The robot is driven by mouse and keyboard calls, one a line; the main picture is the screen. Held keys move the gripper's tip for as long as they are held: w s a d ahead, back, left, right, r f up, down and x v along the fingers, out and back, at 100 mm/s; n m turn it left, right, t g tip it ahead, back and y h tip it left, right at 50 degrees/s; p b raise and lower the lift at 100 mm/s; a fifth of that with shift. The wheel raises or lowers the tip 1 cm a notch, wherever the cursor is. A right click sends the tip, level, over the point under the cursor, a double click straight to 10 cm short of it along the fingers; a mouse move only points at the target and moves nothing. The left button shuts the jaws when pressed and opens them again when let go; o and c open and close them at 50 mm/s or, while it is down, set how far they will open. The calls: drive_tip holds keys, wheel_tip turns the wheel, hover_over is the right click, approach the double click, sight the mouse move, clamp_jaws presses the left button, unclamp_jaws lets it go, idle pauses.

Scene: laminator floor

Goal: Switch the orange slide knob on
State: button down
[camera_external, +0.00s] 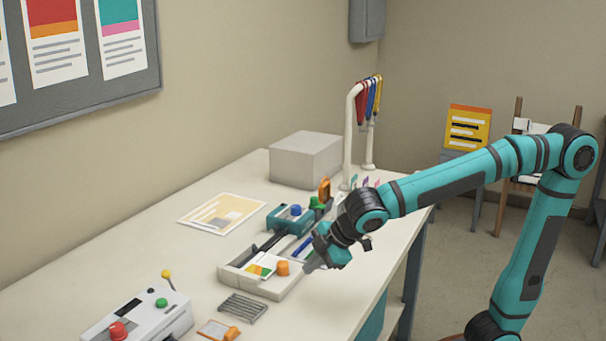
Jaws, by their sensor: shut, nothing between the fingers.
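A small orange knob (232,333) sits at the right end of a flat pale plate with an orange marking (213,327), low on the table's near part. It looks like the slide knob, but its setting is too small to read. My gripper (309,267) is shut and empty. It hangs by the right side of a white tray (275,293), farther back and to the right of the knob, and apart from it.
The tray holds an orange cylinder (283,268) and colored cards. A grey ribbed rack (243,307) lies between tray and knob. A white machine (150,318) with red and green buttons stands left. A teal device (289,219) and grey box (305,160) stand behind.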

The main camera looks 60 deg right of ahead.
sight(281, 266)
drive_tip(key=x, duration=0.3)
drive_tip(key=shift+w+f, duration=0.1)
drive_tip(key=shift+f, duration=0.05)
drive_tip(key=shift+w+d+f, duration=0.1)
drive_tip(key=shift+w+d, duration=0.1)
drive_tip(key=shift+w, duration=0.25)
drive_tip(key=shift+w+d+f, duration=0.1)
drive_tip(key=shift+w+d, duration=0.15)
drive_tip(key=shift+w, duration=0.2)
drive_tip(key=shift+w+d, duration=0.2)
drive_tip(key=shift+w, duration=0.3)
drive_tip(key=shift+w+d, duration=0.25)
drive_tip(key=shift+w, duration=0.25)
drive_tip(key=shift+w, duration=1.45)
drive_tip(key=shift+r, duration=0.1)
drive_tip(key=shift+s, duration=0.1)
